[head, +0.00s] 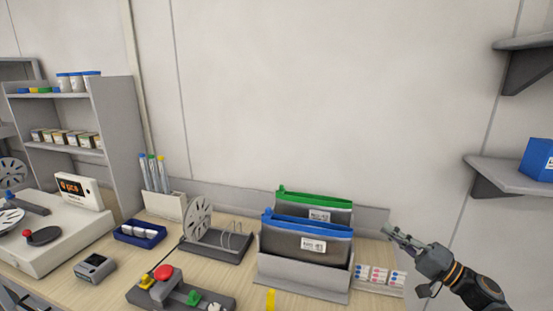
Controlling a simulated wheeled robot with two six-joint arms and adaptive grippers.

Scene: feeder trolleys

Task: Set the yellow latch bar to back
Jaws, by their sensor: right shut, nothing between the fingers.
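A small upright yellow piece (271,300) shows at the bottom edge, in front of the grey file holder; its lower part is cut off. I cannot tell for sure whether it is the yellow latch bar, or how it is set. My right gripper (390,233) is at the right, shut and empty, its fingers pointing left. It appears above the right end of the table, to the right of the file holder and well apart from the yellow piece. My left gripper is out of view.
The file holder (300,288) has green-topped and blue-topped pouches. A control box (217,301) with red, yellow and green parts stands at the front. A reel stand (232,250), a blue tray (124,233) and label cards (378,274) are on the table. Wall shelves (515,180) are at the right.

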